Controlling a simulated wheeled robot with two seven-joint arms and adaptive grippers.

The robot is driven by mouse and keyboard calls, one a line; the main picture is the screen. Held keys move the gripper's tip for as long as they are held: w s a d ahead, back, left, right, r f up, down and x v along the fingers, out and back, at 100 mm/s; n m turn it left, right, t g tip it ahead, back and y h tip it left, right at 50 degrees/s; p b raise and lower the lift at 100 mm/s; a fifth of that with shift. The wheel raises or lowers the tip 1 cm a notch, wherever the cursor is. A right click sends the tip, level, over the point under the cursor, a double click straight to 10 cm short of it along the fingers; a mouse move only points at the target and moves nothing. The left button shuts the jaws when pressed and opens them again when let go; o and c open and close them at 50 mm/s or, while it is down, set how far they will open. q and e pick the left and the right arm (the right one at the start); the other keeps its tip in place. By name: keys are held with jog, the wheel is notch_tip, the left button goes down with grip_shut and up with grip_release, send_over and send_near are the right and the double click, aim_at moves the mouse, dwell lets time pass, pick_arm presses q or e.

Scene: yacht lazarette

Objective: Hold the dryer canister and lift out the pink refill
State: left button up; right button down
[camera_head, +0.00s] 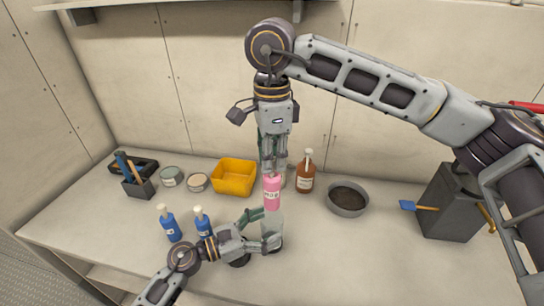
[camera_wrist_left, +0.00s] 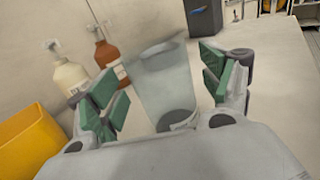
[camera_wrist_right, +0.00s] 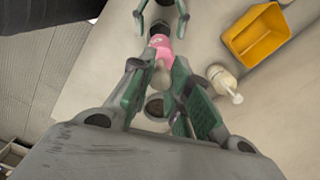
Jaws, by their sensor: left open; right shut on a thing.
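The clear dryer canister (camera_head: 272,229) stands upright on the worktop. In the left wrist view the canister (camera_wrist_left: 167,88) looks empty down to its dark base. My left gripper (camera_head: 265,228) is around it with open fingers, one pad on each side; the left wrist view shows gaps between the pads (camera_wrist_left: 165,85) and the wall. The pink refill (camera_head: 272,192), with a white label, is above the canister's mouth. My right gripper (camera_head: 273,162) points down and is shut on the refill's top. The right wrist view shows the refill (camera_wrist_right: 160,45) beyond my fingers.
Two blue bottles (camera_head: 171,226) stand left of the canister. A yellow bin (camera_head: 233,178), an amber bottle (camera_head: 305,174) and a grey bowl (camera_head: 347,199) are behind. A dark box (camera_head: 452,200) stands at right. The front right worktop is clear.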

pick_arm(q)
jog(key=shift+v, duration=5)
jog(key=shift+s, duration=0.1)
